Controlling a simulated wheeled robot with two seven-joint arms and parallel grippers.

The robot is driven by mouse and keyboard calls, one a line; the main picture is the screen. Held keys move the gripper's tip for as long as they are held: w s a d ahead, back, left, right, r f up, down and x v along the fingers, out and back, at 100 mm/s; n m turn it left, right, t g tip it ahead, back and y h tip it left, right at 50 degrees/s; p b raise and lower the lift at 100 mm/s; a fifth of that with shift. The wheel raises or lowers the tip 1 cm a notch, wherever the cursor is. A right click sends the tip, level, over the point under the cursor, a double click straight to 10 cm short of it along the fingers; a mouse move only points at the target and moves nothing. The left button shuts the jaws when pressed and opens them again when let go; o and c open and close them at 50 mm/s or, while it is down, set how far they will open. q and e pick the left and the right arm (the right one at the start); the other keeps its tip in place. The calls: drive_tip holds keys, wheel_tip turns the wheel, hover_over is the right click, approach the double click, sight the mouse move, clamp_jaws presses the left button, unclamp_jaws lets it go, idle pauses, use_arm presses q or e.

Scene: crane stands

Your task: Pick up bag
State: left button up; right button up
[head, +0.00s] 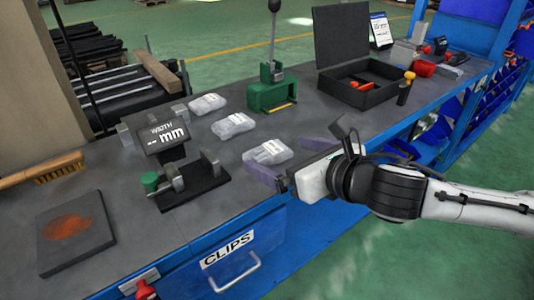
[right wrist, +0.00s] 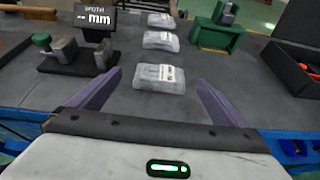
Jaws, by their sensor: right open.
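Three clear plastic bags with white labels lie in a row on the grey bench top. The nearest bag (head: 268,152) is beside my right gripper; the middle bag (head: 233,125) and the far bag (head: 207,104) lie behind it. In the right wrist view the nearest bag (right wrist: 159,78) lies ahead, between the lines of the two fingers. My right gripper (head: 290,160) is open and empty, with purple fingers spread on either side of the near bag in the head view. The fingers also show in the right wrist view (right wrist: 158,92). My left gripper is not in view.
A width display (head: 162,136) and a black measuring fixture (head: 195,188) stand left of the bags. A green press (head: 271,92) and an open black case (head: 360,85) stand behind and right. A brush (head: 45,171) and a dark plate (head: 75,232) lie at left.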

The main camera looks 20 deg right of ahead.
sight(271, 153)
drive_tip(key=x, duration=0.5)
drive_tip(key=shift+w+f+b, duration=0.2)
drive_tip(key=shift+f+b, duration=0.15)
drive_tip(key=shift+f, duration=0.15)
drive_tip(key=c, duration=1.2)
drive_tip(key=shift+c, duration=0.4)
drive_tip(key=shift+r, duration=0.15)
